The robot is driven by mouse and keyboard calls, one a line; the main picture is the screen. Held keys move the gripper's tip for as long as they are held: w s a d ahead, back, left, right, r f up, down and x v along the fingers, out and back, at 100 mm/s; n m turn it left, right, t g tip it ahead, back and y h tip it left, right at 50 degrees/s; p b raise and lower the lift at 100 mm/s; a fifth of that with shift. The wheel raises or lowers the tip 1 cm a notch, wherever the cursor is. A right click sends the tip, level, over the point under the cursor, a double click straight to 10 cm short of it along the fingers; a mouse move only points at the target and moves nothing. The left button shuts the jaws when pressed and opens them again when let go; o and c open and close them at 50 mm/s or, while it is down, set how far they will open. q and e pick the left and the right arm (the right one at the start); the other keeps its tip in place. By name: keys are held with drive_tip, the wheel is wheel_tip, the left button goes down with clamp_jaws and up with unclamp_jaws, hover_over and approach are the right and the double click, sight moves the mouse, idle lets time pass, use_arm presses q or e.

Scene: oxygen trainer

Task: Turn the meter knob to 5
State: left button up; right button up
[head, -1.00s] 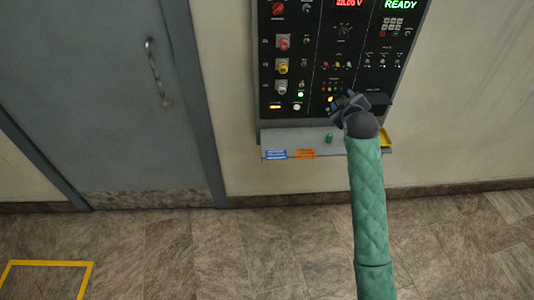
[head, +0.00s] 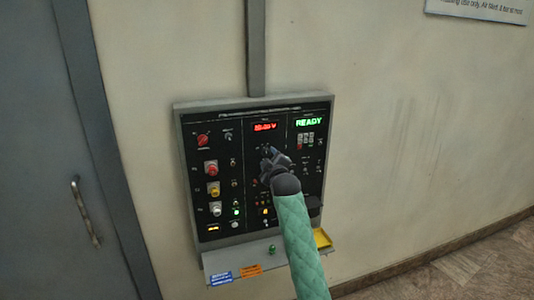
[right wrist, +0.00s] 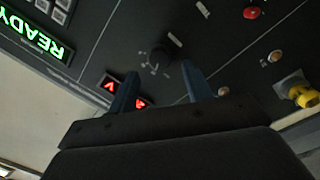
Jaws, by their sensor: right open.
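The meter knob (right wrist: 160,56) is a small dark round knob with pale scale marks around it, on the black panel below the red display. In the right wrist view it lies between and just beyond the fingertips of my right gripper (right wrist: 160,75), which is open with nothing held. I cannot tell whether the fingers touch the panel, and the knob's setting is too small to read. In the head view my right gripper (head: 269,153) is in front of the knob and mostly hides it. My left gripper is not in view.
The wall panel (head: 187,165) carries a red display (head: 265,127), a green READY display (head: 309,122) and red and yellow knobs on its left side. A ledge with a yellow tray (head: 322,238) juts out below. A grey door (head: 40,150) stands left.

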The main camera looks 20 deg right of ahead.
sight(266, 154)
drive_tip(key=shift+w+r+p, duration=0.1)
drive_tip(key=shift+w+p, duration=0.35)
drive_tip(key=shift+w, duration=0.5)
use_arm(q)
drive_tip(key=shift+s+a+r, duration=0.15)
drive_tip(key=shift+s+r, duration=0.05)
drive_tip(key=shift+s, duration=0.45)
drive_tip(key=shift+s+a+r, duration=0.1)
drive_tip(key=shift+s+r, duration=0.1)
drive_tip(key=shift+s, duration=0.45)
use_arm(e)
drive_tip(key=shift+w+d, duration=0.1)
drive_tip(key=shift+w, duration=0.45)
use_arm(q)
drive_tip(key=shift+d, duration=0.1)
use_arm(e)
drive_tip(key=c, duration=1)
